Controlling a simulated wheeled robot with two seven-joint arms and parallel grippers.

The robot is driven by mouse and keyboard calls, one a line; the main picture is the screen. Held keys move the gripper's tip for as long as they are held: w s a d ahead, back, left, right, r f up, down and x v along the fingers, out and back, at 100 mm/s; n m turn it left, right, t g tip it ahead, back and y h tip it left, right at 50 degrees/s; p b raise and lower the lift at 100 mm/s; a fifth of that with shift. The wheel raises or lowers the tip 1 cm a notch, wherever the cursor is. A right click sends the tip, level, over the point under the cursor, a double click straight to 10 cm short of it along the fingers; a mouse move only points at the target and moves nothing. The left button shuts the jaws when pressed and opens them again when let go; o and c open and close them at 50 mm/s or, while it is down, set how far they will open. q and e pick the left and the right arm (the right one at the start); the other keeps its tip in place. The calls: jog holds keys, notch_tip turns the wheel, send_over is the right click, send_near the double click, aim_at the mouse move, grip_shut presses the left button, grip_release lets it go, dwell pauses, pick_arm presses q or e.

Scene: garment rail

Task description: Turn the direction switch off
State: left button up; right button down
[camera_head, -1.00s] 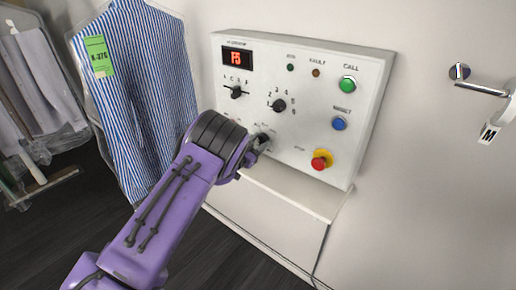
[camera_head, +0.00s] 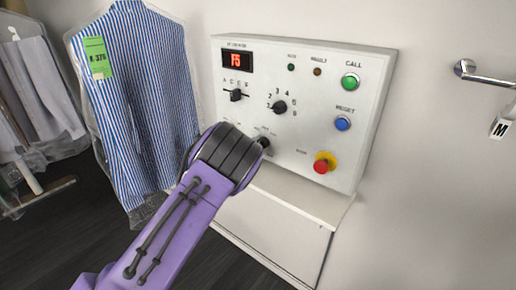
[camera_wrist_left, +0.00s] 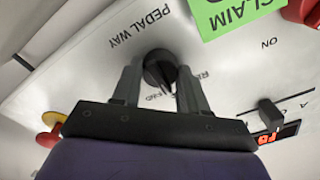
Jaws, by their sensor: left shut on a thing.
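A white control panel (camera_head: 345,65) is on the wall. On its lower part is a black rotary knob (camera_head: 263,142), partly hidden by my left gripper (camera_head: 257,150). In the left wrist view this knob (camera_wrist_left: 160,70) sits beside the words "PEDAL WAY", with smaller markings, partly hidden, on its other side. My left gripper (camera_wrist_left: 160,88) has one finger on each side of the knob and is shut on it. The knob's exact setting is hard to read. My right gripper is not in view.
The panel also has a red display (camera_head: 236,60), two other black knobs (camera_head: 236,95) (camera_head: 279,107), a green button (camera_head: 350,82), a blue button (camera_head: 342,123) and a red stop button (camera_head: 323,164). A bagged striped shirt (camera_head: 135,100) hangs to the left. A pale ledge (camera_head: 300,197) juts out below.

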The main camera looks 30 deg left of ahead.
pick_arm(q)
jog(key=o, duration=1)
jog(key=shift+o, duration=0.2)
jog(key=s+b, duration=0.3)
jog(key=s, duration=0.7)
jog(key=shift+s+a+b, duration=0.25)
jog(key=shift+a+b, duration=0.05)
jog(key=shift+a, duration=0.1)
